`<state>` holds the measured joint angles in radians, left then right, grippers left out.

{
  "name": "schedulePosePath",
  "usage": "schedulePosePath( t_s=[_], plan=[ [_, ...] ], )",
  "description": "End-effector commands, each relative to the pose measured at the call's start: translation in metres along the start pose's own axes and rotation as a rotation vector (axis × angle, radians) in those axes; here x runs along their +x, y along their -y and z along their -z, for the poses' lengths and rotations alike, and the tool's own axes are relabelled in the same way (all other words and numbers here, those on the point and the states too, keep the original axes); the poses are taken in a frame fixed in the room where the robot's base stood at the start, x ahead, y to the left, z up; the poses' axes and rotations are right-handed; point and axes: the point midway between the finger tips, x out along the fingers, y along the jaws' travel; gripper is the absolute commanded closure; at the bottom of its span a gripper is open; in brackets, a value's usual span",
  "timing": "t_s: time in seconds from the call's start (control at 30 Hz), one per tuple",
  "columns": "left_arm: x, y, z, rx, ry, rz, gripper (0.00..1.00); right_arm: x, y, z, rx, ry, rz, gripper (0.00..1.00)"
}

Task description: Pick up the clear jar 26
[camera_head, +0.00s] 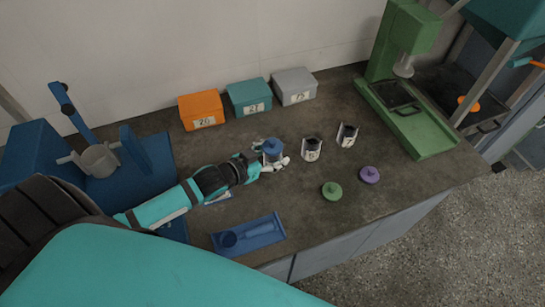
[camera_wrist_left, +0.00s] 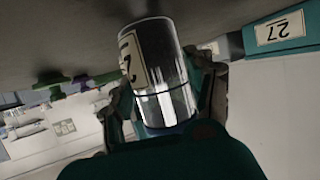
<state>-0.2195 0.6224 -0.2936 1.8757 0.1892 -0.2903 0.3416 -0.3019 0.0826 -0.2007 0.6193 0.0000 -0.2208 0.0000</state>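A clear jar with a blue lid (camera_head: 272,150) stands on the dark counter, in front of the bins. My left gripper (camera_head: 271,158) reaches it from the left, with its fingers on either side of the jar. In the left wrist view the clear jar (camera_wrist_left: 160,75) appears upside down between the fingers, its label partly turned away; I read a 2 but not the second digit. Whether the fingers press on the jar or stand just apart from it I cannot tell. My right gripper is out of view.
Two open labelled jars (camera_head: 312,148) (camera_head: 347,135) stand to the right. A green lid (camera_head: 332,191) and a purple lid (camera_head: 369,175) lie before them. Orange (camera_head: 202,110), teal (camera_head: 249,97) and grey (camera_head: 294,86) bins line the wall. A blue tray (camera_head: 270,238) lies in front.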

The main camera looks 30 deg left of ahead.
Motion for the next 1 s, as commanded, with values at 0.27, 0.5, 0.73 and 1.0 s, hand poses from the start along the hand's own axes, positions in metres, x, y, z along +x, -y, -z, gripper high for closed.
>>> schedulePosePath(
  t_s=[0.27,0.5,0.73,1.0],
  plan=[
    [0.000,0.000,0.000,0.000,0.000,0.000,0.83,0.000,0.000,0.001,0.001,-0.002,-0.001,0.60],
    [0.000,0.000,0.001,0.000,-0.002,0.000,0.93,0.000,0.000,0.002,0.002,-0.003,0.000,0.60],
    [-0.007,0.001,0.019,0.001,-0.005,-0.001,0.93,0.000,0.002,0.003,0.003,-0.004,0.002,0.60],
    [-0.028,0.001,0.069,0.004,-0.005,0.000,0.93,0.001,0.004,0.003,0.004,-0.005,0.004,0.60]
  ],
)
